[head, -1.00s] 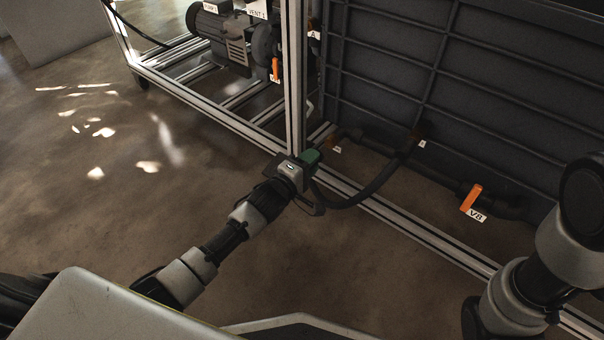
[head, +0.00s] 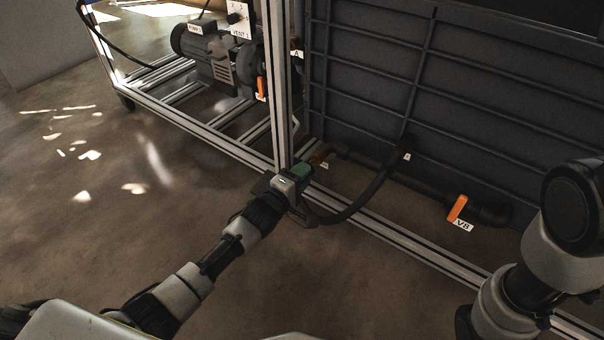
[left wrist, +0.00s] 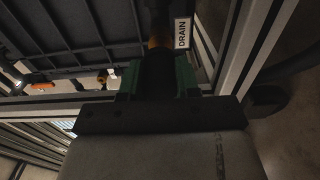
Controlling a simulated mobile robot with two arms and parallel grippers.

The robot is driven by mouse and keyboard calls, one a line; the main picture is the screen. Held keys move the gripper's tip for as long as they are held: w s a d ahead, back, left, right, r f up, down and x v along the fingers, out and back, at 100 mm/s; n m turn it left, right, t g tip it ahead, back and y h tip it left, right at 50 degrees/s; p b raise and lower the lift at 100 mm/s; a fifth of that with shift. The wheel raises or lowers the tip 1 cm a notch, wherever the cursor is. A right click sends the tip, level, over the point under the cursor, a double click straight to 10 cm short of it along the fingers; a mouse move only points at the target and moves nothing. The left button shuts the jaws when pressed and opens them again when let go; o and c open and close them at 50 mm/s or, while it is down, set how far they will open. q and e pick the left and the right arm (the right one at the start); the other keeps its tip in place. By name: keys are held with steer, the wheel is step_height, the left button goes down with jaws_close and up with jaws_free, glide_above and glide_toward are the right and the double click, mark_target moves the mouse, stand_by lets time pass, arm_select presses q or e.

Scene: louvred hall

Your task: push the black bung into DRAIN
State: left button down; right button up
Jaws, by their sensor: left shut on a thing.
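My left gripper (head: 304,170) is low beside the frame's upright post, at the drain end of the pipework. In the left wrist view its green fingers (left wrist: 158,78) are shut on the black bung (left wrist: 157,70). The bung points at the brown-orange mouth of the drain (left wrist: 160,42), in line with it. The white DRAIN label (left wrist: 183,32) is just right of that mouth. In the head view the drain (head: 320,154) is just beyond the fingertips. I cannot tell how far the bung is in. My right gripper is out of view.
The aluminium frame rail (head: 400,240) runs along the floor beside the gripper. A black hose (head: 358,205) loops past it. The orange V8 valve handle (head: 457,208) is to the right. A dark ribbed tank (head: 480,100) stands behind. Open floor (head: 90,240) is at left.

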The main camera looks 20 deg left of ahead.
arm_select(q)
steer(key=shift+w, duration=0.1)
stand_by(0.4)
steer(key=shift+b+x, duration=0.65)
steer(key=shift+x, duration=0.7)
steer(key=c, duration=0.7)
jaws_free()
steer(key=shift+c, duration=0.2)
